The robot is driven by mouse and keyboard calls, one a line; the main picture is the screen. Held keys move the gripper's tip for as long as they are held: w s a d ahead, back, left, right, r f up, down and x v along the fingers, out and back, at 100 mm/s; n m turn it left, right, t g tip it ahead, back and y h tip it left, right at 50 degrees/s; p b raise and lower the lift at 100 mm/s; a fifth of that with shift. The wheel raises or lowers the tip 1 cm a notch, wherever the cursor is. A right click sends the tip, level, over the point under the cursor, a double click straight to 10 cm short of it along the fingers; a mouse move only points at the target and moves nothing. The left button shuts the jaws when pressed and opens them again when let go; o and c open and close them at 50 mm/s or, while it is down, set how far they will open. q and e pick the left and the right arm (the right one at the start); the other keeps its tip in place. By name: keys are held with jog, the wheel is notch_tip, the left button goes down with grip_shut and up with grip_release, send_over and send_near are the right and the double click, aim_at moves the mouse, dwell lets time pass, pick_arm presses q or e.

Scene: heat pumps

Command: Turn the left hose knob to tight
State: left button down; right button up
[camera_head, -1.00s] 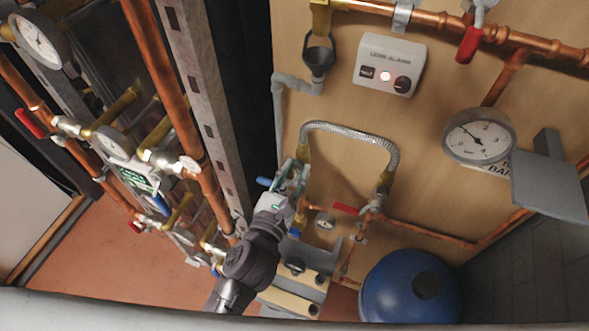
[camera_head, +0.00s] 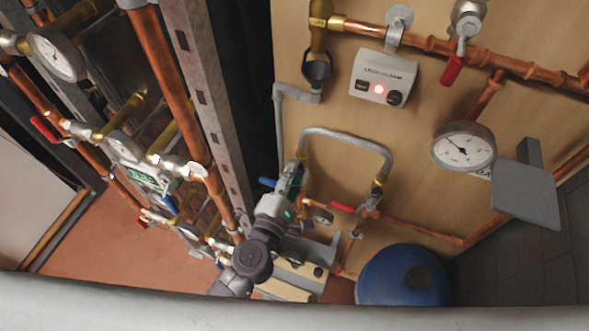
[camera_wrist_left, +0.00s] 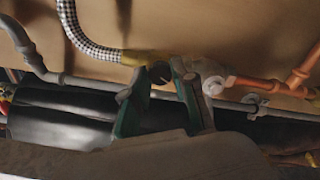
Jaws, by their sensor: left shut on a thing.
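The braided hose (camera_head: 345,136) arches on the wooden panel between two brass ends; it also shows in the left wrist view (camera_wrist_left: 82,28). My left gripper (camera_head: 293,172) is at the hose's left lower end. In the left wrist view its two green-edged fingers (camera_wrist_left: 162,76) are shut around the connection just beyond the brass hose end (camera_wrist_left: 145,57). The left hose knob is mostly hidden between the fingers, so its turn position cannot be read. A blue handle (camera_head: 267,182) sticks out left of the gripper. My right gripper is not in view.
A red handle (camera_head: 342,207) and copper pipes (camera_head: 420,229) lie right of the gripper. A blue tank (camera_head: 385,279) stands below. A metal upright (camera_head: 205,85) and more pipework are close on the left. A pressure gauge (camera_head: 463,147) is on the right.

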pick_arm(q)
jog(key=m, duration=1.2)
jog(key=shift+f, duration=0.1)
jog(key=shift+m, duration=0.3)
dwell(0.3)
jog(key=c, duration=0.9)
grip_release()
jog(key=shift+c, duration=0.2)
jog(key=shift+s, duration=0.1)
jog(key=v, duration=1.2)
